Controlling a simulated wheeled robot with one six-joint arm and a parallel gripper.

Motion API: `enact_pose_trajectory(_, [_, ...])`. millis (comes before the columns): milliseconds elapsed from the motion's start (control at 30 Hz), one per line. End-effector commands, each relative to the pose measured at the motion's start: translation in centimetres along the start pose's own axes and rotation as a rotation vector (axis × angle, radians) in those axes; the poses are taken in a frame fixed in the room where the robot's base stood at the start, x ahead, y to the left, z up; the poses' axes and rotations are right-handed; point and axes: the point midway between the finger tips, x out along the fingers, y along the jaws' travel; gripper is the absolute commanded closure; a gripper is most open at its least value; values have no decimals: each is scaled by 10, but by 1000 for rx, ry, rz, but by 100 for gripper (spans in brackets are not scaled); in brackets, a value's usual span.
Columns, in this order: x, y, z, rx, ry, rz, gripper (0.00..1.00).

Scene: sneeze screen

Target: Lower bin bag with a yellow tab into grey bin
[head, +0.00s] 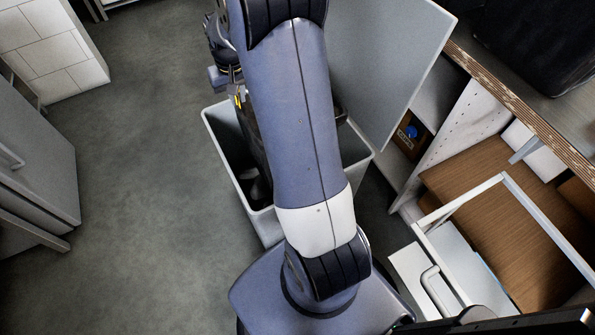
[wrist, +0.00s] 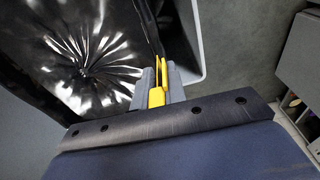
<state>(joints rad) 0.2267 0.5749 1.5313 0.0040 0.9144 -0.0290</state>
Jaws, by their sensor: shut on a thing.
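The grey bin (head: 243,200) stands open on the floor, mostly behind my arm in the head view. Its rim (wrist: 190,45) shows in the wrist view. The dark bin bag (head: 251,140) hangs inside the bin opening, and its shiny gathered black plastic (wrist: 85,60) fills the upper left of the wrist view. The yellow tab (wrist: 157,85) sits between my fingertips (wrist: 157,88). My gripper (head: 238,97) is shut on the tab at the bin's far left part. How deep the bag's bottom sits is hidden.
A raised grey panel (head: 385,65) stands behind the bin on the right. A wooden-edged counter (head: 520,85) and an open drawer frame (head: 505,180) lie further right. Grey floor (head: 140,170) is clear on the left, up to a grey cabinet (head: 35,150).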

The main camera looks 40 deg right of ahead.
Motion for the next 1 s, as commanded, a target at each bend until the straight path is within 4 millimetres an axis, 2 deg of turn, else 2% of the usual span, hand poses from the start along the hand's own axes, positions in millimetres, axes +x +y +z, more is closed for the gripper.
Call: enact_pose_trajectory(1000, [44, 0, 4, -1, 3, 1, 100])
